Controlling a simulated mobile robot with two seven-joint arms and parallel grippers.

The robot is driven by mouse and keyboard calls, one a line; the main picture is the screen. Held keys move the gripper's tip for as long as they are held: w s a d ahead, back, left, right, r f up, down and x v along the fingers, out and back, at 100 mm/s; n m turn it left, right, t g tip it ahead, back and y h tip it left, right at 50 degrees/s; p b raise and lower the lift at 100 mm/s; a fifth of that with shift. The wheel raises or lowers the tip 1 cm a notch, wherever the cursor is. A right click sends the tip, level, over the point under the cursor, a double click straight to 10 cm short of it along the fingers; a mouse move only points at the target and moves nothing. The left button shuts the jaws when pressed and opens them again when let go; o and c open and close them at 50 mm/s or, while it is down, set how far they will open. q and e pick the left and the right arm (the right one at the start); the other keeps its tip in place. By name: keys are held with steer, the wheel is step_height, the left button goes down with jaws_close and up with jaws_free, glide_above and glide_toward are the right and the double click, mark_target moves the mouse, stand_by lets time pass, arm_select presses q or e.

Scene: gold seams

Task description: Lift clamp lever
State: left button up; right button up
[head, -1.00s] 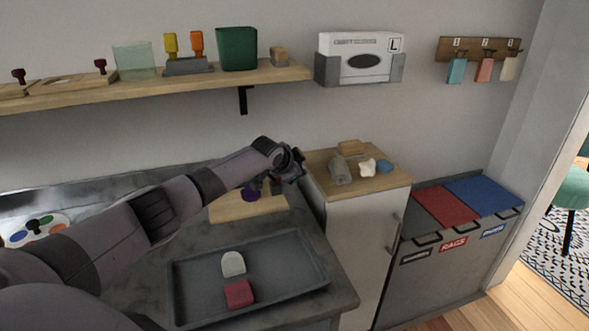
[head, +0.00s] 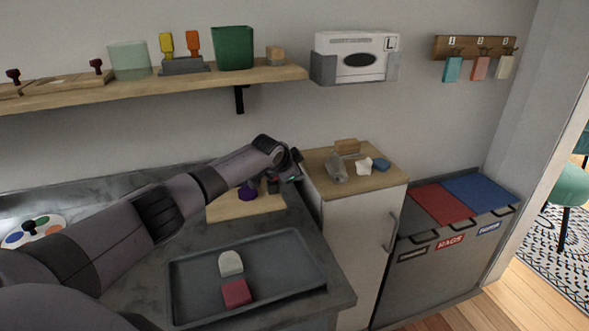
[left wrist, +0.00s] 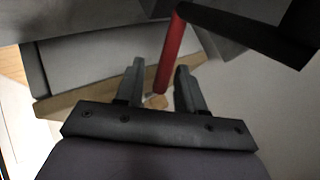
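A red lever bar (left wrist: 172,52), seen in the left wrist view, hangs from a dark arm-like part (left wrist: 245,25) and reaches down between my left gripper's fingers. My left gripper (left wrist: 160,68) is open, with a visible gap on each side of the bar. In the head view the left gripper (head: 291,170) is at the back right of the grey counter, above the end of a wooden board (head: 230,211). The clamp body is mostly hidden behind my arm there. My right gripper is not in view.
A purple knob-like object (head: 247,193) is on the board. A grey tray (head: 290,288) holds a white piece (head: 231,262) and a dark red block (head: 236,292). A cabinet (head: 375,184) with small items stands to the right. A shelf (head: 130,91) runs above.

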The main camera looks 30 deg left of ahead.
arm_select(q)
steer(key=p+v, duration=0.1)
steer(key=v, duration=0.6)
stand_by(0.5)
stand_by(0.5)
